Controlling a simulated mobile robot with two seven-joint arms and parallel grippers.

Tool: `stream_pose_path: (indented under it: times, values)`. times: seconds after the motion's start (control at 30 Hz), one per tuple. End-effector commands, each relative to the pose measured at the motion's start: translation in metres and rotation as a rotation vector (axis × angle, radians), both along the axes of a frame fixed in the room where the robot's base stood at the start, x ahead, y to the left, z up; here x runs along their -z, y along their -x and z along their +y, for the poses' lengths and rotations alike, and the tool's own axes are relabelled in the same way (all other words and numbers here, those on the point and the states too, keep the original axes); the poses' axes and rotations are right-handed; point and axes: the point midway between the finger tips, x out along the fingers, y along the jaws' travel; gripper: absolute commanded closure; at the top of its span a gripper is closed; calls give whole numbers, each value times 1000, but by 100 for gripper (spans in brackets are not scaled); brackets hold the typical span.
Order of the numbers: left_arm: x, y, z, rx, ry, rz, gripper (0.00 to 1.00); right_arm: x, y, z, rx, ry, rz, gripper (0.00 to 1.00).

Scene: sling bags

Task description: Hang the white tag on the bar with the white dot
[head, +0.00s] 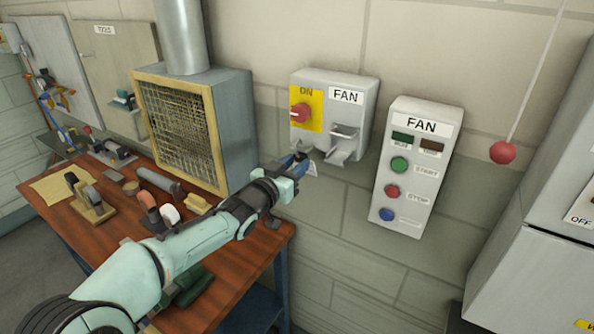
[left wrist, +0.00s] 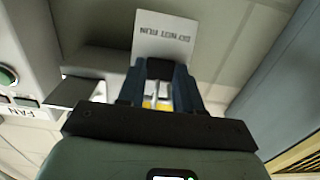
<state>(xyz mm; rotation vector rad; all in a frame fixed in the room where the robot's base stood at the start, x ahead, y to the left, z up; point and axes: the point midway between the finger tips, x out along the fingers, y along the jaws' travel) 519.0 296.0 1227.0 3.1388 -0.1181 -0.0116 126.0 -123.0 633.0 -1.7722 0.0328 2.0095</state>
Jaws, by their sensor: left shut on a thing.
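The white tag (left wrist: 165,38) reads "DO NOT RUN" in the left wrist view, where its text appears upside down. My left gripper (left wrist: 160,85) is shut on it. In the head view, my left gripper (head: 297,164) is just below and left of the metal brackets, and a small part of the tag (head: 313,168) shows at its tip. The grey FAN switch box (head: 361,98) has an upper bracket (head: 345,131) and a lower bracket (head: 339,154). I cannot make out a white dot on either. The tag looks apart from them. My right gripper is not in view.
A FAN button panel (head: 417,150) is right of the switch box. A red ball (head: 503,152) hangs on a cord. A mesh-fronted duct box (head: 233,125) stands left on the wooden bench (head: 240,262). A grey cabinet (head: 540,270) is at right.

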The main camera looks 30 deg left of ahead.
Motion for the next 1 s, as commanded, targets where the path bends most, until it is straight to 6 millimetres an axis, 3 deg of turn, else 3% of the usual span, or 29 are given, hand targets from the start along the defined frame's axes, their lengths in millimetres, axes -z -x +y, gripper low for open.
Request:
stream_pose_path:
  times: [0.03,0.23,1.0]
  values:
    - [-12,-1,-2,4,2,-20,100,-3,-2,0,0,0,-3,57]
    - [-20,-1,-2,6,2,-27,100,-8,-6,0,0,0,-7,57]
    - [-14,35,1,4,0,-16,100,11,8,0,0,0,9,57]
